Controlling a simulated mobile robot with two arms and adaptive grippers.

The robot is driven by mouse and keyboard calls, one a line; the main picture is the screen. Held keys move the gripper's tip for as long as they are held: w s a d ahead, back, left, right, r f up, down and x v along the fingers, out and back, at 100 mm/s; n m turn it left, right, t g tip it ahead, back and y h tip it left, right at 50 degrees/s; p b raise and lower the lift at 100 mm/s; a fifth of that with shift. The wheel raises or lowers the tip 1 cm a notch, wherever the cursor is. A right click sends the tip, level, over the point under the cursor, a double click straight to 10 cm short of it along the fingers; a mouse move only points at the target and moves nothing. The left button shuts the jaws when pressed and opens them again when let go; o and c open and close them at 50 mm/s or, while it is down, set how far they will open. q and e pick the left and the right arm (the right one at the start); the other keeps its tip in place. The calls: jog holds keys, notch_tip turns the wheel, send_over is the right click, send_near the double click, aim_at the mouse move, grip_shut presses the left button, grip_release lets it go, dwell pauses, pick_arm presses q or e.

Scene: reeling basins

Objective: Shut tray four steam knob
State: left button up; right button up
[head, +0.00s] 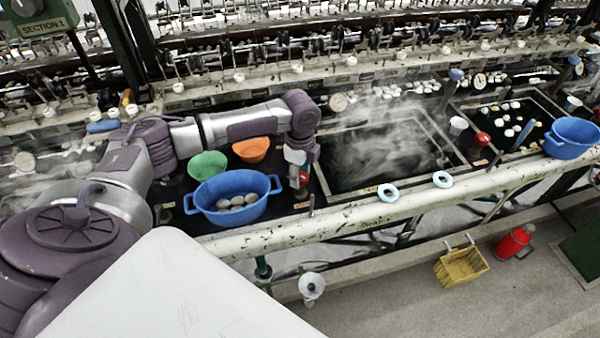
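A red knob (302,181) shows at the left front corner of the steaming middle basin (325,183). My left gripper (298,172) points down right at this knob; its fingers are small and partly merge with the knob, so I cannot tell whether they grip it. White steam (385,135) rises over the dark water of that basin. Another red knob (482,139) stands between the middle basin and the right basin (545,100). I cannot read which tray is number four. My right gripper is not in view.
A blue tub (235,185) with several cocoons, a green bowl (207,164) and an orange bowl (251,150) sit left of my gripper. Another blue tub (572,136) is at right. A yellow crate (461,266) and red can (513,242) stand on the floor.

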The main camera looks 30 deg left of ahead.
aim_at(300, 175)
pick_arm(q)
jog(key=c, duration=0.4)
jog(key=shift+o, duration=0.2)
jog(key=shift+r+m+p, duration=0.1)
jog(key=shift+m+p, duration=0.75)
jog(key=shift+m, duration=0.15)
jog(key=shift+m+p, duration=0.65)
jog(key=shift+m, duration=1.25)
jog(key=o, duration=1.1)
jog(key=shift+o, duration=0.2)
notch_tip(300, 175, up, 12)
